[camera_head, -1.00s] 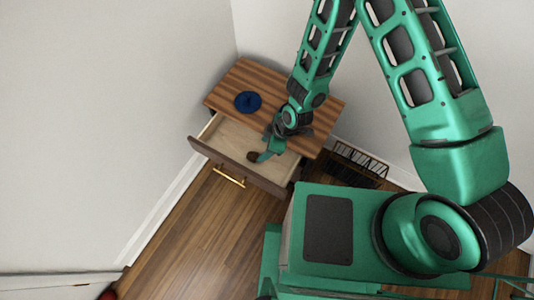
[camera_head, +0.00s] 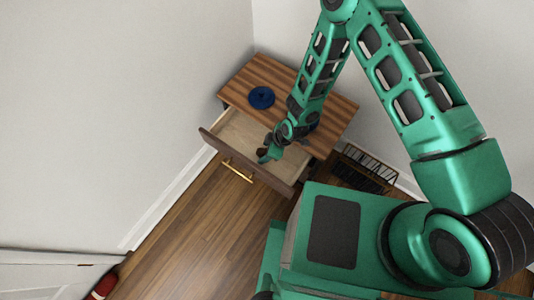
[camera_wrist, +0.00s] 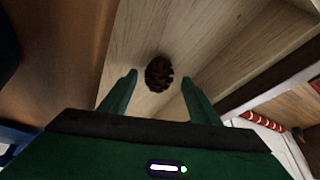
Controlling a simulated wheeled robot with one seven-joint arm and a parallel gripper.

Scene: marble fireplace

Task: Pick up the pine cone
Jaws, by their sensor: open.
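The pine cone (camera_wrist: 159,74) is small, dark brown and scaly. It lies on the pale wood floor of the open drawer (camera_head: 235,136), as the wrist view shows. My gripper (camera_wrist: 158,82) is open, with one green finger to the left of the cone and one to the right. The fingertips appear level with the cone, with gaps on both sides; I cannot tell how far above the drawer floor they are. In the head view my gripper (camera_head: 266,155) is over the right part of the drawer, and the cone cannot be made out there.
The drawer belongs to a striped wooden cabinet (camera_head: 290,85) with a dark blue object (camera_head: 261,97) on top. The drawer front (camera_head: 248,163) has a gold handle. A black rack (camera_head: 366,170) stands right of the cabinet. Wood floor (camera_head: 195,225) is clear in front.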

